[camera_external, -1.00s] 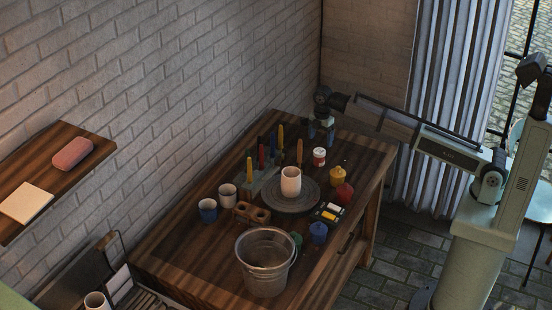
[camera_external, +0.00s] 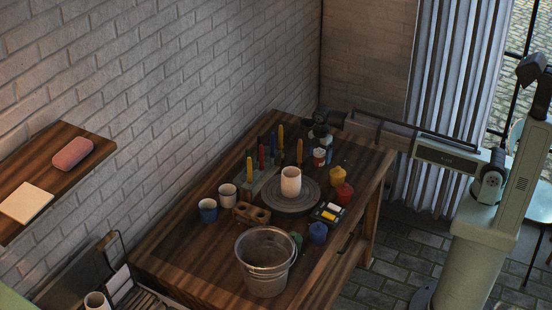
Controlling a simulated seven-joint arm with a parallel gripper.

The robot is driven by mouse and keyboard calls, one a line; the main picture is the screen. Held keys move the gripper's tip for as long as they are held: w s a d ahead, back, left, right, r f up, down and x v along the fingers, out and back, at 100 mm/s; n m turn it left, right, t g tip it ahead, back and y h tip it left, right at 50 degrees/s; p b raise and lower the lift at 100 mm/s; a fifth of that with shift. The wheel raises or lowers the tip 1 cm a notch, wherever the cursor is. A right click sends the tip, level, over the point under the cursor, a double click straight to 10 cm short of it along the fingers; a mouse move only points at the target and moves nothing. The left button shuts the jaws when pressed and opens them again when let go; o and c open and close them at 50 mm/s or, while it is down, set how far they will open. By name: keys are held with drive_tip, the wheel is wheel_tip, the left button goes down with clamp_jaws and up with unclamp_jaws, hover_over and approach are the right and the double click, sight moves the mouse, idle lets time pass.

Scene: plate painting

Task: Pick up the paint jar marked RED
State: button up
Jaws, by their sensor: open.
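A small red-and-white jar (camera_external: 319,157) stands near the back right of the wooden table (camera_external: 200,262). A red pot with a pointed lid (camera_external: 344,193) stands near the table's right edge, with a yellow one (camera_external: 338,176) behind it and a blue one (camera_external: 318,232) in front. No lettering is legible on any of them. My gripper (camera_external: 321,146) points down over the red-and-white jar, very close to it and partly covering its top. It is open; I cannot tell whether its fingers straddle the jar.
A white cup (camera_external: 291,182) stands on a round grey turntable (camera_external: 308,205) in front of the jar. Colored upright sticks (camera_external: 280,138) stand just left of my gripper. A metal bucket (camera_external: 264,275) and a paint palette (camera_external: 329,213) are nearer the camera.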

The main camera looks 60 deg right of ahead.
drive_tip(key=shift+f, duration=0.25)
drive_tip(key=c, duration=1.2)
